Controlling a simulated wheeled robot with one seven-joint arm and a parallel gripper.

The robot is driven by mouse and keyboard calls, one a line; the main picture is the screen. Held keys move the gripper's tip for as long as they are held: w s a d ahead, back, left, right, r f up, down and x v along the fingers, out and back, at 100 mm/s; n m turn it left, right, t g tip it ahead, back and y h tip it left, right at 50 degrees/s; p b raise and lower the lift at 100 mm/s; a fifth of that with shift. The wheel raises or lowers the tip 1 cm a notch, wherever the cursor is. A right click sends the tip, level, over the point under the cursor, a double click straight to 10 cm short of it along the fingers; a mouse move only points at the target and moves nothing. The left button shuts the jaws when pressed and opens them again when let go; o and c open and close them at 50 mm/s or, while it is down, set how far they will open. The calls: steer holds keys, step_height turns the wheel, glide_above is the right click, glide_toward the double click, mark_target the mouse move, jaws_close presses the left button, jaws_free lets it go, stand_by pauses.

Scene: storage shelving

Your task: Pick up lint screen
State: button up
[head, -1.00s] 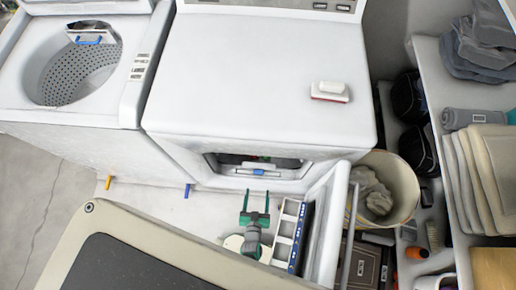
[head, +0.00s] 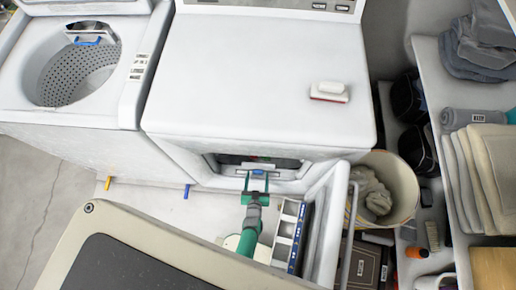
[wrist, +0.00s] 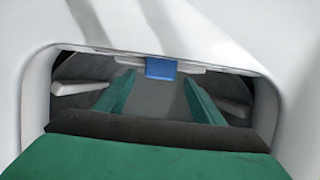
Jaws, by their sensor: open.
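The lint screen shows as a light strip with a blue tab (head: 258,172) at the dryer's front opening. In the wrist view, the blue tab (wrist: 161,68) hangs at the top middle of the opening. My green gripper (head: 257,177) is in front of the opening, close to the tab. In the wrist view, my gripper's two fingers (wrist: 160,80) are open and empty, pointing into the opening on either side of and below the tab. I cannot tell whether they touch anything. The rest of the screen is hidden inside the dryer.
The open dryer door (head: 325,225) stands close to the right of my arm. The washer (head: 75,75) at left is open, with another blue-tabbed part (head: 86,40) at its rim. A bucket (head: 400,185) and shelving (head: 450,90) stand at right.

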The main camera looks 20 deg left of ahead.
steer(key=shift+w+a+f, duration=0.1)
steer(key=shift+w+f, duration=0.1)
steer(key=shift+w, duration=0.25)
steer(key=c, duration=1.5)
steer(key=shift+c, duration=0.2)
steer(key=shift+r, duration=0.15)
